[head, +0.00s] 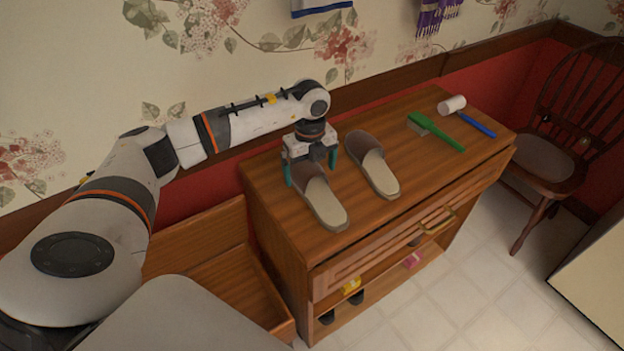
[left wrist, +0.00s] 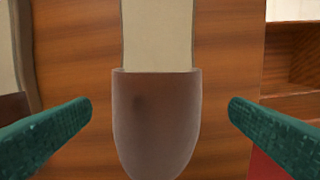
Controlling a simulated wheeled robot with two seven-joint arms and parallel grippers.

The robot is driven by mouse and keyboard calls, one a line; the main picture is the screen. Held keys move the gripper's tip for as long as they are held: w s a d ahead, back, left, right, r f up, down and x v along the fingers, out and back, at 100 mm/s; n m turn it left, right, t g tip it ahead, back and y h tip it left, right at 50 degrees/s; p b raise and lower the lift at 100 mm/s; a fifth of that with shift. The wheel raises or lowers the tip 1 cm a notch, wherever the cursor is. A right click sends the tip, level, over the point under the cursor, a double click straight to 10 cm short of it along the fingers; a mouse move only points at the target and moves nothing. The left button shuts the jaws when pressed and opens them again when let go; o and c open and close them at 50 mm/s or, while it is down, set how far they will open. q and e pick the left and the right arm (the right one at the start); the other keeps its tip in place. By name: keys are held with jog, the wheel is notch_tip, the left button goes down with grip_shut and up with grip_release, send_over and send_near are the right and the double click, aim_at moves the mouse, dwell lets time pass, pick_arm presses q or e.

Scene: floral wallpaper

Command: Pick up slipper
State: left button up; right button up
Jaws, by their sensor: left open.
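Two slippers with brown toe covers and beige soles lie side by side on the wooden cabinet top (head: 262,178). The left slipper (head: 326,203) is under my left gripper (head: 311,174). The right slipper (head: 376,172) lies a short way to its right. My left gripper points down with its green fingers open, one on each side of the left slipper's toe cover. In the left wrist view, the brown toe cover (left wrist: 156,120) sits between the fingertips (left wrist: 160,108), with gaps on both sides. The other slipper (left wrist: 14,70) shows at the left edge. My right gripper is not in view.
A green brush (head: 436,132) and a white-headed mallet with a blue handle (head: 466,114) lie farther right on the top. Below are a drawer with a handle (head: 437,222) and an open shelf with shoes. A wooden chair (head: 560,160) stands at the right. The wall is behind.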

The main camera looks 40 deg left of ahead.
aim_at(312, 178)
pick_arm(q)
notch_tip(312, 178, down, 4)
jog(key=shift+w+d+r, duration=0.1)
jog(key=shift+d+r, duration=0.05)
jog(key=shift+r, duration=0.15)
jog(key=c, duration=1.1)
